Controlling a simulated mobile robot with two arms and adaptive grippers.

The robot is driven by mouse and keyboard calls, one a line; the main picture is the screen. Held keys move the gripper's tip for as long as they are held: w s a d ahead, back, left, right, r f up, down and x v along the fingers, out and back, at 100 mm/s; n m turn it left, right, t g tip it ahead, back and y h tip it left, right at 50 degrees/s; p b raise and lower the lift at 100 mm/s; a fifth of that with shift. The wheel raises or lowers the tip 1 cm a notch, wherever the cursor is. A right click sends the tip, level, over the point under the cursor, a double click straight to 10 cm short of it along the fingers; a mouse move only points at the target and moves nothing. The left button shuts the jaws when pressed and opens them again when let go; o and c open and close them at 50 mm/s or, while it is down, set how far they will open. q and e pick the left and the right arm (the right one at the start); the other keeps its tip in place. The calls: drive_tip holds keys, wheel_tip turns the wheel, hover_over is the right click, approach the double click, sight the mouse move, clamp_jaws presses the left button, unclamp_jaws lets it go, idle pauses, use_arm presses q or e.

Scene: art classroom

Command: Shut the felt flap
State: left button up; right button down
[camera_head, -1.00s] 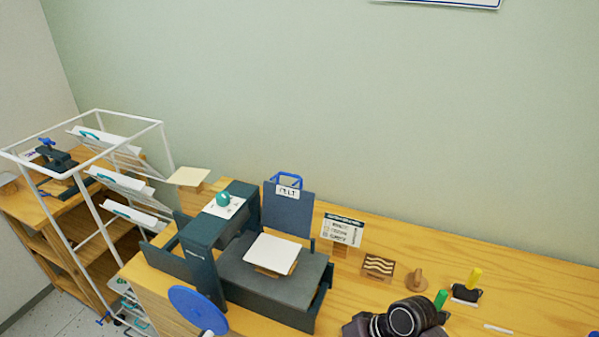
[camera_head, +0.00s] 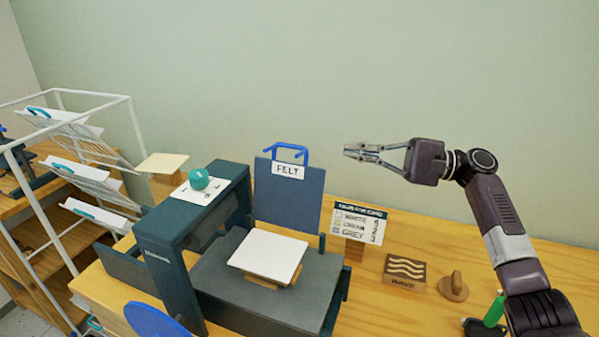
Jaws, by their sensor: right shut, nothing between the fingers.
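The felt flap (camera_head: 289,203) is a dark blue-grey panel standing upright at the back of the press bed (camera_head: 220,268). It has a white FELT label (camera_head: 287,171) and a blue handle (camera_head: 289,148) on its top edge. A white square sheet (camera_head: 266,254) on a wooden block lies on the bed in front of it. My right gripper (camera_head: 350,151) is shut and empty, pointing left, in the air to the right of the blue handle and apart from it. My left gripper is out of view.
The press frame (camera_head: 170,270) with a teal knob (camera_head: 199,179) stands left of the flap. A small sign (camera_head: 359,222), a wave block (camera_head: 404,270), a wooden knob (camera_head: 453,287) and a green marker (camera_head: 494,312) stand to the right. A white wire rack (camera_head: 60,230) is at the left.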

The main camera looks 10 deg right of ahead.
sight(302, 149)
drive_tip(key=p+x, duration=0.1)
drive_tip(key=x, duration=0.6)
drive_tip(key=f+p+x, duration=0.1)
drive_tip(key=x, duration=0.2)
drive_tip(key=shift+s+a+r+p, duration=0.1)
drive_tip(key=shift+a+p, duration=0.25)
drive_tip(key=shift+a, duration=0.05)
drive_tip(key=shift+s+a+r, duration=0.3)
drive_tip(key=shift+s+r, duration=0.05)
drive_tip(key=shift+s, duration=0.25)
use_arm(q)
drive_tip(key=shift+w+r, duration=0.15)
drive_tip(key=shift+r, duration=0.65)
use_arm(e)
drive_tip(key=shift+a, duration=0.1)
drive_tip(key=shift+a, duration=0.1)
